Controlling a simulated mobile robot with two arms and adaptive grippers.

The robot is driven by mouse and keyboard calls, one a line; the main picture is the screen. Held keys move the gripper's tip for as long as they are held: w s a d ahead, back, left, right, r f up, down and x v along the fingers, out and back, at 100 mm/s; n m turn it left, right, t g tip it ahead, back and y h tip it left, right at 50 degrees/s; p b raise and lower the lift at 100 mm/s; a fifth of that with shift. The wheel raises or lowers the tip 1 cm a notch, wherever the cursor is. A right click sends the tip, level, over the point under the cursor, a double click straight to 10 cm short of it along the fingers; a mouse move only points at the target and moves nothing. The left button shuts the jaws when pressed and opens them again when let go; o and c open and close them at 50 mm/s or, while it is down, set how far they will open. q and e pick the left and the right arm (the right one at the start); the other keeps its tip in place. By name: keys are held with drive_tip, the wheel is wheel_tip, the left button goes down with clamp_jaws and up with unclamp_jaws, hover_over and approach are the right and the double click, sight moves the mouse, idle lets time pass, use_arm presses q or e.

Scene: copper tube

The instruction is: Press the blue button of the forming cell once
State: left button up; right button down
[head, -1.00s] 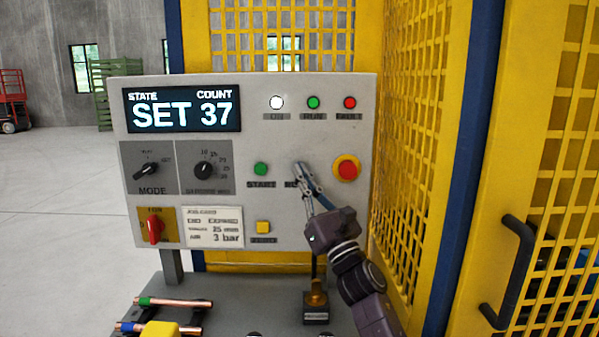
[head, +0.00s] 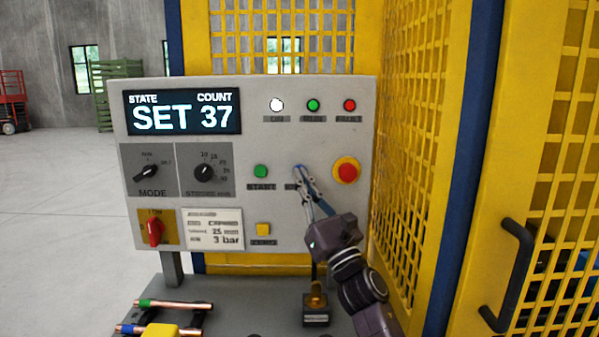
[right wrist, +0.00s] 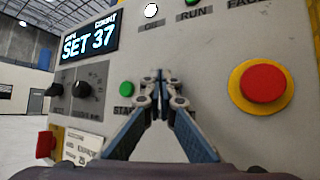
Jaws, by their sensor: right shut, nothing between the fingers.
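The forming cell's grey control panel (head: 285,225) faces me, with its display reading SET 37. My right gripper (head: 300,174) is shut and empty, its fingertips at the panel between the green start button (head: 261,171) and the red stop button on its yellow ring (head: 346,171). The blue button is not clearly visible; the fingertips cover the spot beside the start button. In the right wrist view the closed fingertips (right wrist: 160,82) also hide that spot, and I cannot tell whether they touch the panel. My left gripper is not in view.
Copper tubes (head: 175,304) with green and blue bands lie on the grey bench at the lower left. A small dark block with a brass part (head: 316,302) stands below the panel. Yellow mesh guarding (head: 410,130) rises close on the right, with a dark door handle (head: 515,275).

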drive_tip(key=s+p, duration=0.2)
drive_tip(key=s, duration=0.3)
idle(0.4)
drive_tip(key=shift+f, duration=0.15)
idle(0.4)
